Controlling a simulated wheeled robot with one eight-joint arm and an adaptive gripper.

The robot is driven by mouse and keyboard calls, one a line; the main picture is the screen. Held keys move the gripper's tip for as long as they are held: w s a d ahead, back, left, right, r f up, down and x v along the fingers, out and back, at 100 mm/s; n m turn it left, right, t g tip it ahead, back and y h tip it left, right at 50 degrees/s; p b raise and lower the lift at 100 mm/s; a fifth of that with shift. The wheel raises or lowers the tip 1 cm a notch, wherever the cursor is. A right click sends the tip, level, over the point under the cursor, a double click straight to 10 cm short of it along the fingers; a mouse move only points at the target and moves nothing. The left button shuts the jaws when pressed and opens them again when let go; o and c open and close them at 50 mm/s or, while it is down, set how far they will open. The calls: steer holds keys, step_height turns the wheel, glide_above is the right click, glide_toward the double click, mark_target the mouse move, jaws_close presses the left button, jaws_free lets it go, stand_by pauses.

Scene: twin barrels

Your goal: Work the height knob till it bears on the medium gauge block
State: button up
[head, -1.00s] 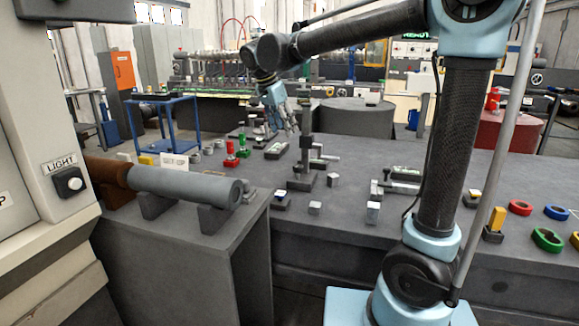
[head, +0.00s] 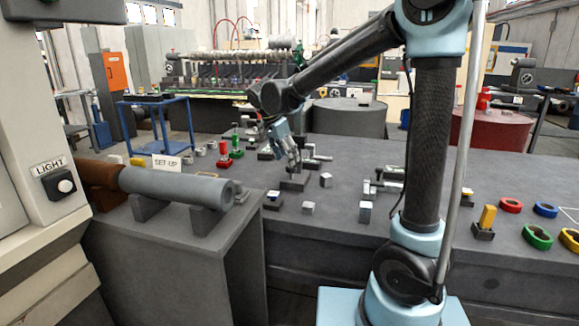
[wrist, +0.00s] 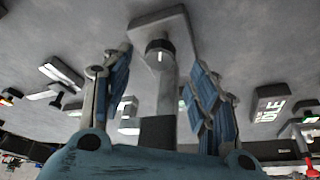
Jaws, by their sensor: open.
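The height gauge stands on the dark bench; its base (head: 295,184) shows in the head view, with its post mostly hidden behind my gripper (head: 288,160). In the wrist view its grey post (wrist: 164,90) rises from the base plate (wrist: 158,18). A dark round collar with a white mark (wrist: 159,49), perhaps the height knob, sits on the post near the base. My gripper's two blue fingers (wrist: 158,60) are open, one on each side of the post, with gaps visible. Three metal gauge blocks stand nearby: one (head: 326,180), a low one (head: 308,208) and a taller one (head: 365,212).
A small dark holder (head: 273,200) stands left of the low block. Metal fixtures (head: 385,183) lie to the right. A red piece (head: 224,156) and a green piece (head: 236,146) stand behind left. A grey cylinder (head: 178,186) rests on supports at left. Coloured rings (head: 537,236) lie far right.

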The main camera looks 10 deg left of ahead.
mark_target(291, 173)
steer(key=shift+x, duration=2.25)
steer(key=c, duration=1.1)
